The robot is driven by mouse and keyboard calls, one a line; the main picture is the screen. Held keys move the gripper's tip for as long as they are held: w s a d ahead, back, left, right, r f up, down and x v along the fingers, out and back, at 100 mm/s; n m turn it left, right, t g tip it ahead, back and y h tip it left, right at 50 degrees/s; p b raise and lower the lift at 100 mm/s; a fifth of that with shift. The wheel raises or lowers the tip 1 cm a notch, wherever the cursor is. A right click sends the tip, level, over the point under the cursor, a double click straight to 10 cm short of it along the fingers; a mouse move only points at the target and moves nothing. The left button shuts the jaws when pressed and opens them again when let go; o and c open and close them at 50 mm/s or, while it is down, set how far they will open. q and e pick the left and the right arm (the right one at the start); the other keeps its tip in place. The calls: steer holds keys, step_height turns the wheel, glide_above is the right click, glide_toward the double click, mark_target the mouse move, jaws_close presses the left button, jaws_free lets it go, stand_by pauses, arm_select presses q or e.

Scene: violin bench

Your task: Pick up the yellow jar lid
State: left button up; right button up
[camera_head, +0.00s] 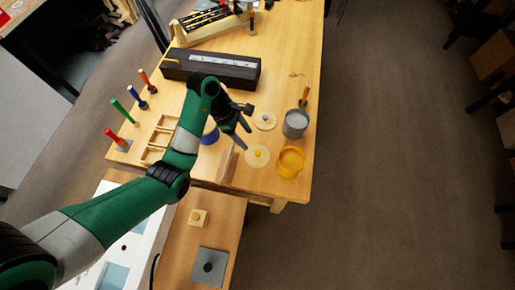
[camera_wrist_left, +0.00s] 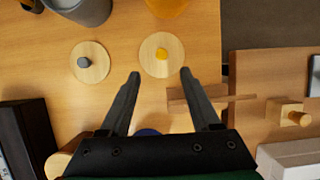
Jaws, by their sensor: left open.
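The yellow jar lid (camera_head: 258,155) is a round pale wooden disc with a yellow knob. It lies flat on the bench, left of the open yellow jar (camera_head: 290,163). The lid also shows in the left wrist view (camera_wrist_left: 161,54), just beyond the fingertips and centred between them. The jar is cut off at the top edge there (camera_wrist_left: 168,6). My left gripper (camera_head: 247,139) is open and empty, its fingers pointing toward the lid; they also show in the wrist view (camera_wrist_left: 160,73). My right gripper is not in view.
A similar lid with a grey knob (camera_head: 265,121) lies beside a grey jar (camera_head: 296,123). A blue object (camera_head: 209,136) is partly hidden behind my left gripper. A black box (camera_head: 212,70) lies farther back. A lower wooden surface (camera_head: 222,222) holds a small knobbed block (camera_head: 197,217).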

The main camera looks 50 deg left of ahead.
mark_target(257, 152)
arm_select(q)
steer(key=b+x, duration=0.1)
steer(key=x, duration=0.3)
steer(key=shift+s+b, duration=0.1)
steer(key=shift+b, duration=0.2)
steer(key=shift+d+f, duration=0.15)
steer(key=shift+f, duration=0.25)
steer(key=b+x, duration=0.2)
steer(key=x, duration=0.3)
steer(key=shift+f+b, duration=0.15)
steer(key=shift+b, duration=0.25)
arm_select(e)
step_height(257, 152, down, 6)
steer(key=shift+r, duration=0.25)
arm_select(q)
jaws_close()
